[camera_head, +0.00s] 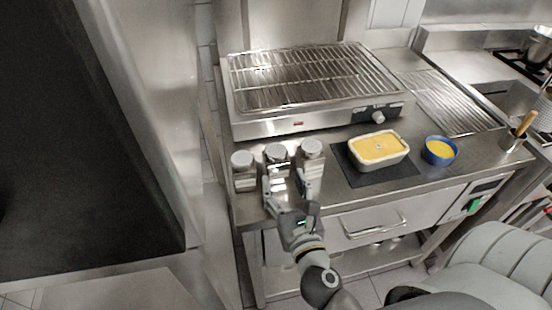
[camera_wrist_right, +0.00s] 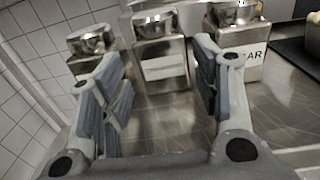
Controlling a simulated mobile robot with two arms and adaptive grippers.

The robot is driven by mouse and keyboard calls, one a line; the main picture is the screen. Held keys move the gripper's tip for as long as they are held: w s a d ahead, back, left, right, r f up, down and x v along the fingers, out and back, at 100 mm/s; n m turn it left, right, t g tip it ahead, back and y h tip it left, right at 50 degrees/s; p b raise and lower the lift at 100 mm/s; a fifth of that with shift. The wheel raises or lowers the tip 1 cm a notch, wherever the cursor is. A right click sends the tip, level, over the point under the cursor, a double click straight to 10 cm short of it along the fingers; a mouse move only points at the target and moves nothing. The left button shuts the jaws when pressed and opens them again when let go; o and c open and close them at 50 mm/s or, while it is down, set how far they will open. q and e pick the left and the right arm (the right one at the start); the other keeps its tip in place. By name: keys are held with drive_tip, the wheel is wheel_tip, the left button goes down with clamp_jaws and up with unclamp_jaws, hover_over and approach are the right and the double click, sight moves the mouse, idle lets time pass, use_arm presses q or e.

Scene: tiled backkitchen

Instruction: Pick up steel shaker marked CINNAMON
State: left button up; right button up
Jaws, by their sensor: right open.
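Three square steel shakers with round domed lids stand in a row at the counter's left front: a left shaker (camera_head: 243,172), a middle shaker (camera_head: 277,156) and a right shaker (camera_head: 313,156). In the wrist view the right shaker (camera_wrist_right: 240,62) has a label ending in "AR". The middle shaker (camera_wrist_right: 162,62) has a pale label I cannot read, and the left shaker (camera_wrist_right: 92,45) is partly hidden by a finger. I cannot tell which is marked CINNAMON. My right gripper (camera_head: 286,186) is open and empty, in front of the middle shaker, its fingers to either side.
A grill (camera_head: 310,85) stands behind the shakers. To their right a dish of yellow food (camera_head: 378,150) sits on a dark mat (camera_head: 400,176), beside a blue bowl (camera_head: 440,152). Bare counter lies in front of the shakers, up to the front edge.

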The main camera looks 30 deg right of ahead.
sight(279, 169)
drive_tip(key=shift+w+d+r+p, duration=0.1)
drive_tip(key=shift+w+r+p, duration=0.15)
drive_tip(key=shift+w, duration=0.25)
drive_tip(key=p+x, duration=0.2)
drive_tip(key=x, duration=0.2)
drive_tip(key=shift+w+d+r, duration=0.1)
drive_tip(key=shift+d, duration=0.05)
drive_tip(key=shift+w, duration=0.15)
drive_tip(key=shift+c, duration=0.5)
drive_tip(key=c, duration=0.7)
drive_tip(key=shift+o, duration=0.2)
